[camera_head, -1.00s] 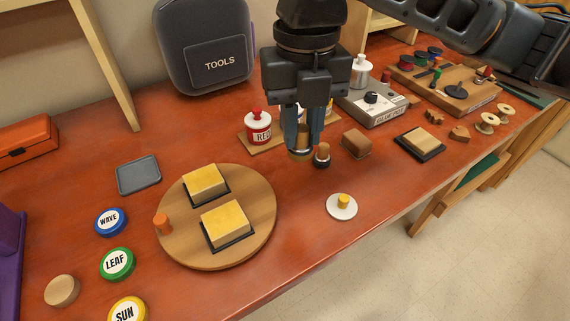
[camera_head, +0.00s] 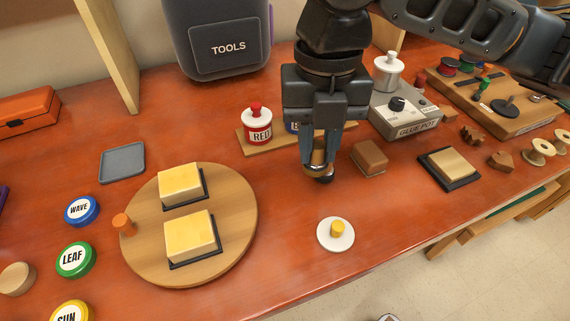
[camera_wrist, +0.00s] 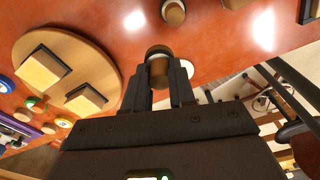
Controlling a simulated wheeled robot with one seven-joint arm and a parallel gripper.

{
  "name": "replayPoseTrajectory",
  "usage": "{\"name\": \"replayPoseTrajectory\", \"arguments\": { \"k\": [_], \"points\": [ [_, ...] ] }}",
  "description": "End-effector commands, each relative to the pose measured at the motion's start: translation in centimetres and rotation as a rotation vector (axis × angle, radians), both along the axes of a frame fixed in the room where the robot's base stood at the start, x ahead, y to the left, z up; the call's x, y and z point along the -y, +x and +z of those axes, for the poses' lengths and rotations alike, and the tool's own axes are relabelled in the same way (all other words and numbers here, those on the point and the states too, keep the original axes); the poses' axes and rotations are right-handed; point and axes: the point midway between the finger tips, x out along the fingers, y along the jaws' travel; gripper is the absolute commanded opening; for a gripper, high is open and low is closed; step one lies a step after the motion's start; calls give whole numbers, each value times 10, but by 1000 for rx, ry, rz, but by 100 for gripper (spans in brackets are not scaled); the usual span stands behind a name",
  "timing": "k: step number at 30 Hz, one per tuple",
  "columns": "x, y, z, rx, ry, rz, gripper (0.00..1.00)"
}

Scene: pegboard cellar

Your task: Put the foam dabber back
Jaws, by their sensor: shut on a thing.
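My gripper (camera_head: 318,160) is shut on a small tan, wooden-looking cylinder with a dark lower end, which I take to be the foam dabber (camera_head: 319,157). The fingers hide much of it in the head view. In the wrist view the dabber (camera_wrist: 158,70) sits upright between the two fingertips, with a pale and dark end. It is just above or at the red-brown bench; I cannot tell if it touches.
A round wooden board (camera_head: 145,258) with two yellow blocks on dark bases lies to the left. A red-labelled jar (camera_head: 257,127) stands behind my gripper. Bench between board and dish is clear.

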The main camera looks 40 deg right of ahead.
Motion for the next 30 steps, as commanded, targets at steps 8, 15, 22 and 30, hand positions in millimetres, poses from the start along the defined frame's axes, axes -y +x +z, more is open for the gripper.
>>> {"name": "replayPoseTrajectory", "arguments": {
  "k": [8, 15, 22, 30],
  "points": [
    [-24, 36, -25, -1, 0, 1, 0],
    [-26, 40, -45, -2, 0, -1, 0],
    [-26, 40, -68, 0, 2, 0, 0],
    [-26, 40, -69, 1, 2, 0, 0]
  ]
}}
